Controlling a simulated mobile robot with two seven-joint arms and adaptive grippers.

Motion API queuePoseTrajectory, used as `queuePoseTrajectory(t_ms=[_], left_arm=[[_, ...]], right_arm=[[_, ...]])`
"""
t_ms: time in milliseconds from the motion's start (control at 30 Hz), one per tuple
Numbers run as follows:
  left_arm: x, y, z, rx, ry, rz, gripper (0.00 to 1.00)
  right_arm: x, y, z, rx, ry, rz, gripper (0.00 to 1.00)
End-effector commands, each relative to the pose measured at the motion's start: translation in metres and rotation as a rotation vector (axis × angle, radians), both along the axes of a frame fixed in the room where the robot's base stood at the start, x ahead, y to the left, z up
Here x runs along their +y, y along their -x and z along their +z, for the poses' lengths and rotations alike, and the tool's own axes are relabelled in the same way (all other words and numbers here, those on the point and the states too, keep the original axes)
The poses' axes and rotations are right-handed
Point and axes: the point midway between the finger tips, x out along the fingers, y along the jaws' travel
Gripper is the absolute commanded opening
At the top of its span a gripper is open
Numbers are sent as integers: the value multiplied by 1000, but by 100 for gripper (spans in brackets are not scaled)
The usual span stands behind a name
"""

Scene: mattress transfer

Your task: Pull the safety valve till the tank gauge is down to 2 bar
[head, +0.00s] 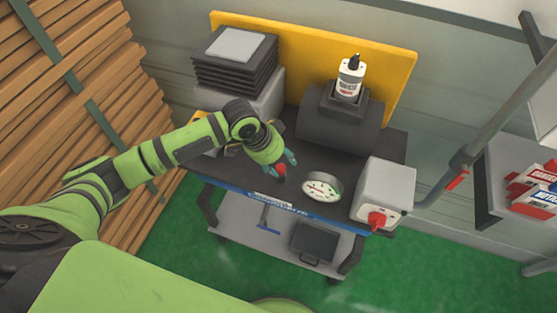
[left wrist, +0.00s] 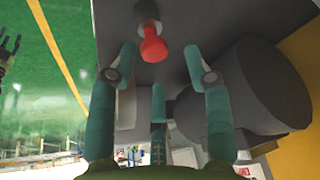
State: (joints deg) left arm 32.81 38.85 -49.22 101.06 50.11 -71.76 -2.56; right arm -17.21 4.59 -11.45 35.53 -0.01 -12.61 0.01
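The red safety valve knob (head: 279,171) stands at the front of the dark cart top, left of the gauge. In the left wrist view the red knob (left wrist: 153,45) lies between and just beyond my fingertips. My left gripper (head: 280,160) is open at the knob, its teal fingers (left wrist: 160,62) spread apart with no clear contact. The round white tank gauge (head: 322,187) faces up; its needle is too small to read. The dark tank (head: 336,122) lies behind it. My right gripper (left wrist: 9,48) shows at the left wrist view's edge, fingers spread; the head view does not show it.
A grey box with a red switch (head: 377,219) stands right of the gauge. A white bottle (head: 350,78) stands on the tank. Stacked dark plates (head: 235,62) are at the back left, before a yellow panel (head: 392,60). Wooden planks (head: 75,110) stand at the left.

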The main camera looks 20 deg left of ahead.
Motion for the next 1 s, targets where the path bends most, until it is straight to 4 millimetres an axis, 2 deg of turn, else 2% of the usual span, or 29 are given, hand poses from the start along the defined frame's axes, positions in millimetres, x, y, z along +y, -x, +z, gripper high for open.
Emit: queuePoseTrajectory(t_ms=[267,367,700,900,1000], left_arm=[[3,2,4,3,-3,0,50],[7,6,17,1,-3,-1,50],[26,24,83,-1,-4,0,50],[32,30,105,0,-2,-1,50],[33,32,109,2,-2,-1,50]], right_arm=[[-1,-1,0,-1,1,1,40],[-1,-1,0,-1,1,1,40],[0,0,0,0,0,0,40],[0,0,0,0,0,0,40],[0,0,0,0,0,0,40]])
